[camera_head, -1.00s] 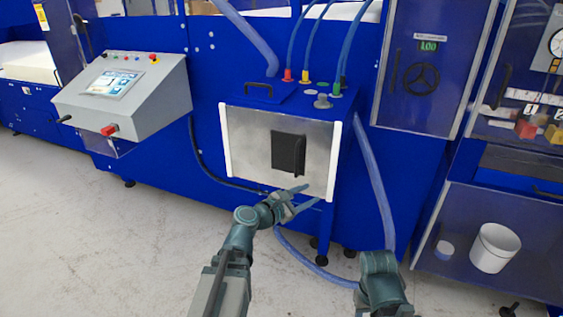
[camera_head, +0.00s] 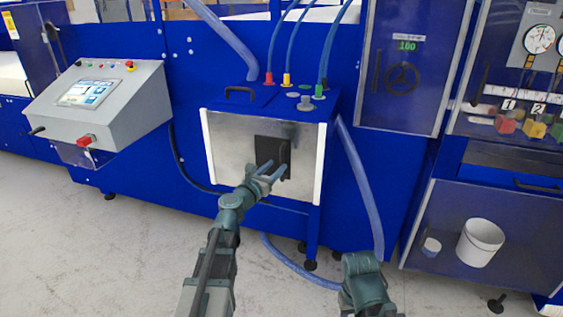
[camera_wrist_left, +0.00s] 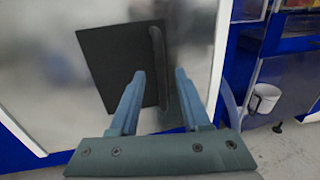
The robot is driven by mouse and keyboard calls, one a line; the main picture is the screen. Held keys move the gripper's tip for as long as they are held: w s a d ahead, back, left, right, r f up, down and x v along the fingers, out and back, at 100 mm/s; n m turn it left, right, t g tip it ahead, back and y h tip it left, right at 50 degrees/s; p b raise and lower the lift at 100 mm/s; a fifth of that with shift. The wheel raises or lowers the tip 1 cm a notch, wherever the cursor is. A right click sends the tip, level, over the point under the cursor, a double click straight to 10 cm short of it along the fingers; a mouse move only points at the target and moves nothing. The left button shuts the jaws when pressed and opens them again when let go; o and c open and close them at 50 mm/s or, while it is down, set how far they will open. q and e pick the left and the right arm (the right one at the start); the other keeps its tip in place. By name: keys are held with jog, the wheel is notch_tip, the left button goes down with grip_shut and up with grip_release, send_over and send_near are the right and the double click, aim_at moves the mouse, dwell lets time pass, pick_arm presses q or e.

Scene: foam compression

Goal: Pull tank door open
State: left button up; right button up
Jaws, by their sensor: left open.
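The tank door (camera_head: 222,150) is a silvery metal panel with white side edges on the front of a blue tank box; it looks shut. A black plate with an upright bar handle (camera_head: 285,158) sits on it, right of centre. My left gripper (camera_head: 273,169) is open in front of the plate, its fingers partly covering it. In the left wrist view the handle (camera_wrist_left: 158,62) lies between the two finger lines (camera_wrist_left: 159,74); whether the fingers reach around it I cannot tell. Of my right arm only a link shows at the bottom; its fingers are not visible.
A grey control panel (camera_head: 95,100) with a red knob stands at the left. A blue hose (camera_head: 360,185) hangs right of the tank. A white bucket (camera_head: 480,242) stands in the lower right cabinet.

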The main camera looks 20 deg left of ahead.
aim_at(281, 162)
pick_arm(q)
jog(key=x, duration=0.4)
jog(key=shift+w+d, duration=0.15)
jog(key=shift+w, duration=0.25)
jog(key=shift+c, duration=0.3)
grip_shut()
dwell(0.9)
